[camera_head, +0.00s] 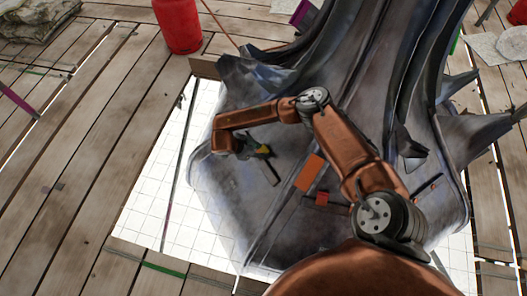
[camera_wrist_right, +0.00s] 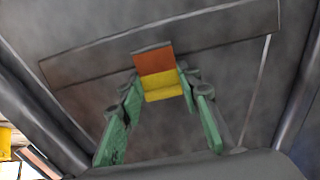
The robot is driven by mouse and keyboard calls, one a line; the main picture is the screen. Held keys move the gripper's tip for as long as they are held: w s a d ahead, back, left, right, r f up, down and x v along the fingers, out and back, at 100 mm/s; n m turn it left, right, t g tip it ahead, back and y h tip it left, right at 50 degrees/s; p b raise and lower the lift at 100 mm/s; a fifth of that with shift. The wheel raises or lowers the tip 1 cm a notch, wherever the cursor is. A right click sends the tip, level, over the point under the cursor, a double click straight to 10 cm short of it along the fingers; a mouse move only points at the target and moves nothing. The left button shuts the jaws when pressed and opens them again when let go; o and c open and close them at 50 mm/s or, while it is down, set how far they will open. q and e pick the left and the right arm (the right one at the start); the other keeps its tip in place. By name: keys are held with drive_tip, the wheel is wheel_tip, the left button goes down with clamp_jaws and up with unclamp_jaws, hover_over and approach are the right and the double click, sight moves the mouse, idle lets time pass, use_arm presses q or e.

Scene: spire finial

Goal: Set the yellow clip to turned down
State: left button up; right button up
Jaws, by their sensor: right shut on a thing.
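The clip sits over a long dark strip (camera_wrist_right: 95,62) on the grey surface. My right gripper (camera_head: 253,149) is shut on the clip. Its exact tilt is hard to tell. My left gripper is not in view.
An orange plate (camera_head: 310,173) and a small red block (camera_head: 322,198) lie on the grey metal spire base (camera_head: 215,172), right of the gripper. Ridged metal (camera_head: 350,60) rises behind. A red canister (camera_head: 178,25) stands on the plank deck (camera_head: 85,150). The left planks are mostly clear.

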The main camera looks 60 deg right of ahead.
drive_tip(key=shift+s+f, duration=0.1)
drive_tip(key=shift+s, duration=0.05)
drive_tip(key=o, duration=1.2)
drive_tip(key=shift+a+r, duration=0.1)
drive_tip(key=shift+r, duration=0.15)
drive_tip(key=v, duration=1.1)
drive_tip(key=shift+a+r, duration=0.15)
drive_tip(key=shift+r, duration=0.1)
